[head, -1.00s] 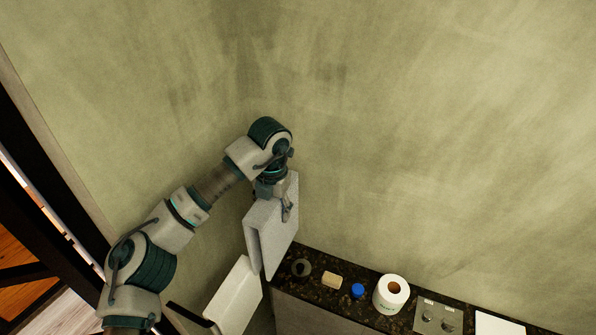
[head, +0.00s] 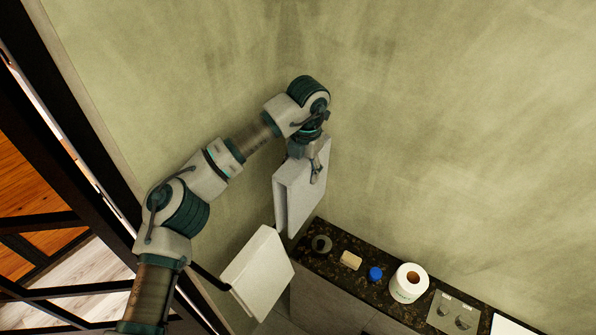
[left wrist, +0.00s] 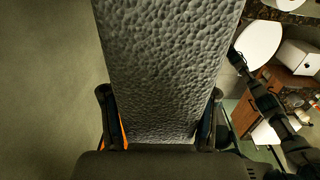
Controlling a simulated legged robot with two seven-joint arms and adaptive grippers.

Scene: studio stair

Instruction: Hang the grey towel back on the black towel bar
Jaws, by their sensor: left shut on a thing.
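The grey towel (head: 301,189) is folded over and hangs in the air from my left gripper (head: 316,168), near the corner of the walls. In the left wrist view the grey towel (left wrist: 165,60) fills the middle with its bumpy weave, and the fingers of my left gripper (left wrist: 160,105) are shut on it from both sides. A dark bar (head: 210,281), which looks like the black towel bar, shows at lower left. A white towel-like sheet (head: 259,273) is at its end, below and left of the grey towel and apart from it. My right gripper is not in view.
A dark speckled counter (head: 375,290) runs along the right wall. On it are a dark ring (head: 321,244), a tan block (head: 351,260), a blue cap (head: 375,274) and a white paper roll (head: 408,283). A black-framed opening (head: 50,220) is at left. The upper walls are bare.

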